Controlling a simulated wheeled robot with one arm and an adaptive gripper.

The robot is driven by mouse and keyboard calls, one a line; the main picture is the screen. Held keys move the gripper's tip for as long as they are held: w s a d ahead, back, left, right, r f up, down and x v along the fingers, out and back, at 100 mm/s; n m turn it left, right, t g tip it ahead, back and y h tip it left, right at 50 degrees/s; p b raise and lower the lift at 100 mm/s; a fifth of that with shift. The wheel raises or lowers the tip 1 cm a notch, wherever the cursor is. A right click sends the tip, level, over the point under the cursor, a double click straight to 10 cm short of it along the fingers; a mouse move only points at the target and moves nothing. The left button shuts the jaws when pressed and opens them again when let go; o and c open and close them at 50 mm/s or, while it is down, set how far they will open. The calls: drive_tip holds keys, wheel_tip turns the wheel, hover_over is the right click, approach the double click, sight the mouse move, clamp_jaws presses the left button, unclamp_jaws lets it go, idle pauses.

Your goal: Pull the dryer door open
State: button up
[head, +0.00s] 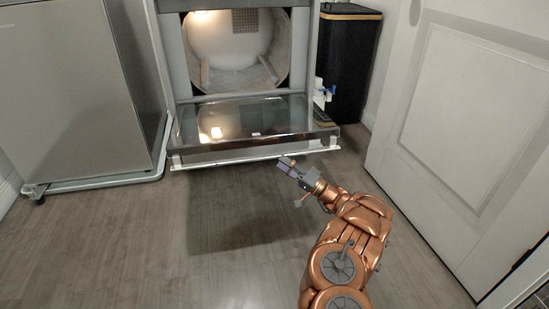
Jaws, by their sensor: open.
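The dryer (187,75) stands at the top middle of the head view, with its lit drum (235,50) in plain sight. Its door (225,122) is folded down and out from the opening, lying roughly level with its glassy inner face up. My gripper (287,163) is open and empty. In the picture it is just below the right part of the door's front edge; whether it touches the door I cannot tell.
A grey appliance (75,90) on a wheeled base stands at the left. A black bin (350,60) stands right of the dryer, with a small blue and white item (325,92) beside it. A white panelled door (470,120) bounds the right. The wooden floor (150,240) is clear in front.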

drive_tip(key=shift+s+d+f, duration=0.2)
drive_tip(key=shift+s+d, duration=0.05)
drive_tip(key=shift+d, duration=0.2)
